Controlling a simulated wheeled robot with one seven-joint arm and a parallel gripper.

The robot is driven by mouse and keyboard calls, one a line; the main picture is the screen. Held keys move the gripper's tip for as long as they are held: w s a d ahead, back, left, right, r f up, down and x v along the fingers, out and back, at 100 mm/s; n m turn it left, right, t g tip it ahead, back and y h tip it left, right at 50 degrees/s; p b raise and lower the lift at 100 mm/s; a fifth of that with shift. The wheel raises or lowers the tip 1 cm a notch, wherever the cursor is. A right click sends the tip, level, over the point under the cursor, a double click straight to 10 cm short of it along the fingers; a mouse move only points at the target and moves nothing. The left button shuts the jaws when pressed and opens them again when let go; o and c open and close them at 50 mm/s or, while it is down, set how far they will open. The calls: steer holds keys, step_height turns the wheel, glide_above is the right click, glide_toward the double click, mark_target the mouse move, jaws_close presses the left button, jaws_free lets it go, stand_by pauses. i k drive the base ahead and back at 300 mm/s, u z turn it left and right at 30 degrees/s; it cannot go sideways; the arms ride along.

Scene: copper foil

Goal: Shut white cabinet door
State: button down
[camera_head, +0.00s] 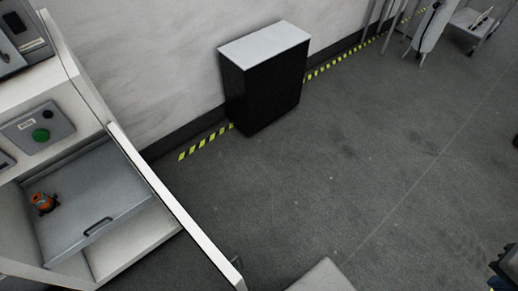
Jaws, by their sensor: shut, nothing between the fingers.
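The white cabinet (95,115) stands at the left, with its interior open to view. Its white door (180,212) stands open, swung out from the cabinet and seen almost edge-on as a long strip running down to the bottom of the picture. A small dark fitting, perhaps a handle, shows near the door's lower end. Inside is a grey drawer or panel (105,200) with a dark handle, and a small orange object (43,203). My gripper does not show in this view.
A black box with a grey top (265,85) stands against the wall. Yellow-black tape (205,143) runs along the wall. A pale grey block (322,278) shows at the bottom edge, and a dark object (508,262) at the lower right. The middle floor is clear.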

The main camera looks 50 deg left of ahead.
mark_target(232, 276)
steer(key=i, duration=0.95)
steer(key=u, duration=4.25)
steer(key=k, duration=0.3)
steer(key=u, duration=0.1)
